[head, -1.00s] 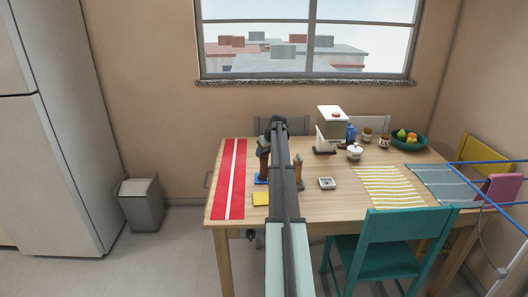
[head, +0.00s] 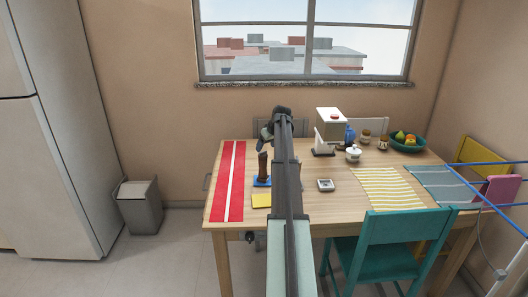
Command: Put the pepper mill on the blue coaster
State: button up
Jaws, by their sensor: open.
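The pepper mill (head: 262,166), brown and dark, stands upright on the blue coaster (head: 257,182), left of my arm on the table. Only the coaster's edges show around its base. My gripper (head: 265,141) is open and empty, just above the mill's top and apart from it as far as I can tell. The fingers are small and dark in this view.
A yellow pad (head: 261,201) lies in front of the coaster, and a red runner (head: 229,180) lies to the left. A coffee machine (head: 329,131) stands farther back. My arm hides the table's middle.

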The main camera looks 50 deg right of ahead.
jog(key=v, duration=0.5)
jog(key=shift+s+r, duration=0.2)
jog(key=shift+r, duration=0.15)
